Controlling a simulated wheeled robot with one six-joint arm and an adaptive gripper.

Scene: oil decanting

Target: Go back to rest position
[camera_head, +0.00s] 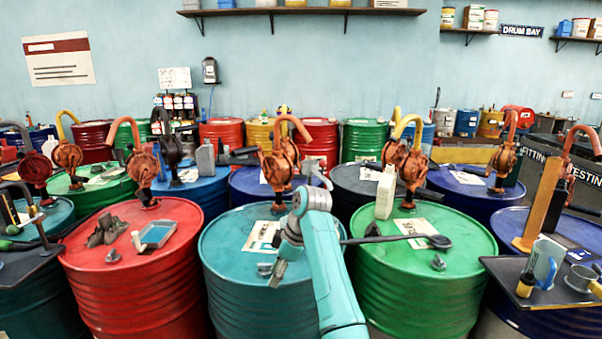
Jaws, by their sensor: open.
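My teal arm rises from the bottom of the view and bends over at a grey wrist. The hand pump (281,160) with a curved orange spout stands behind my wrist, apart from the gripper as far as I can tell. A paper label (262,236) lies on the teal drum top, just behind the gripper.
More drums and pumps crowd behind.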

